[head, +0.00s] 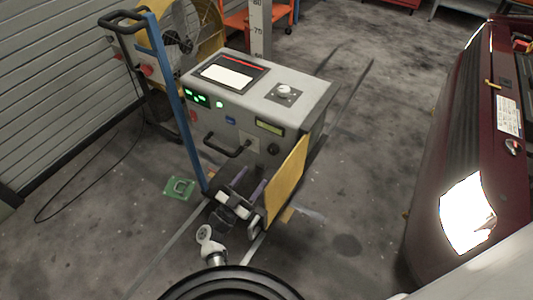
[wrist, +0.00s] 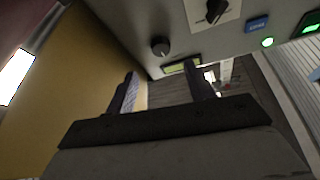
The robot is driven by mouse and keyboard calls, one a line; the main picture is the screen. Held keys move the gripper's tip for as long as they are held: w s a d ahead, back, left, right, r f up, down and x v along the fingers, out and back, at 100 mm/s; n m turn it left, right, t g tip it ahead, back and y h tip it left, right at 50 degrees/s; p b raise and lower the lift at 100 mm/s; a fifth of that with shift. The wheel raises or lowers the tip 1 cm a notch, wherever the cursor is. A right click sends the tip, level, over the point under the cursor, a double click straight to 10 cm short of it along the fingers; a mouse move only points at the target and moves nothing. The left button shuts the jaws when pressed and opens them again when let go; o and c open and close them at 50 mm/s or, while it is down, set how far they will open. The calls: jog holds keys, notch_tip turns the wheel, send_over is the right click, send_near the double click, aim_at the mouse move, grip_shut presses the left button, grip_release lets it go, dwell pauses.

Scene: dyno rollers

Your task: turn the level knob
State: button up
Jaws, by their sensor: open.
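The grey control cart (head: 225,118) stands in the middle of the head view. A round dark knob (head: 273,149) is on its front below a small display (head: 270,127); this knob also shows in the wrist view (wrist: 160,46). A pointer knob on a white plate (wrist: 215,10) sits nearby in the wrist view. Another knob (head: 284,91) is on the cart's top. No readable label tells which is the level knob. My gripper (head: 252,181) is open and empty, low in front of the cart. Its fingers (wrist: 162,80) point toward the front panel, apart from the round knob.
A yellow panel (head: 287,182) stands close beside my gripper, on the left in the wrist view (wrist: 85,65). A black handle (head: 228,146) juts from the cart's front. A blue post (head: 176,100) stands to the left. A dark red car (head: 465,140) is at right, with open floor between.

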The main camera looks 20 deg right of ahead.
aim_at(271, 152)
jog(key=p+x, duration=0.2)
jog(key=x, duration=0.7)
jog(key=shift+w+d+r, duration=0.15)
jog(key=shift+d, duration=0.05)
jog(key=shift+c, duration=0.4)
jog(key=c, duration=0.9)
